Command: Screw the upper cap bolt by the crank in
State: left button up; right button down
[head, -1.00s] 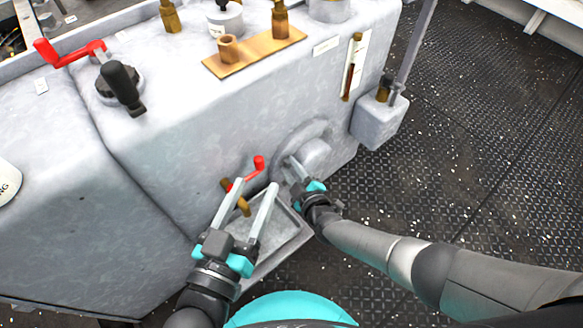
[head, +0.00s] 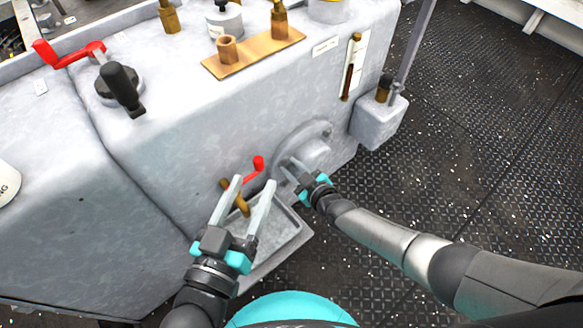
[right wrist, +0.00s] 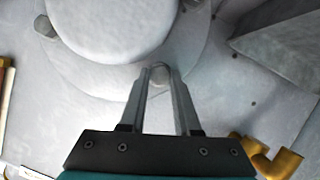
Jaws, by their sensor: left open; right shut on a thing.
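A round grey cap (head: 314,152) with a flange sits low on the front of the grey housing; the right wrist view shows it large (right wrist: 125,25). A bolt head (right wrist: 158,75) is at the flange edge, between the fingers of my right gripper (right wrist: 158,82). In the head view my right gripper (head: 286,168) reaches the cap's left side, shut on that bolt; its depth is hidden. Other flange bolts (right wrist: 45,28) show in the wrist view. My left gripper (head: 255,182) is open and empty, in front of the red-handled crank (head: 257,163) and brass spout (head: 236,198).
A grey tray (head: 285,235) lies under the spout and cap. A grey box (head: 380,120) sticks out at right. A red crank (head: 75,50), a black handle (head: 122,88) and a brass plate (head: 253,53) are higher up. The dark deck (head: 470,140) at right is open.

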jog(key=shift+d+m, duration=0.1)
jog(key=shift+m, duration=0.2)
jog(key=shift+g+y, duration=0.3)
jog(key=shift+m, duration=0.4)
jog(key=c, duration=0.6)
grip_release()
jog(key=shift+n, duration=0.3)
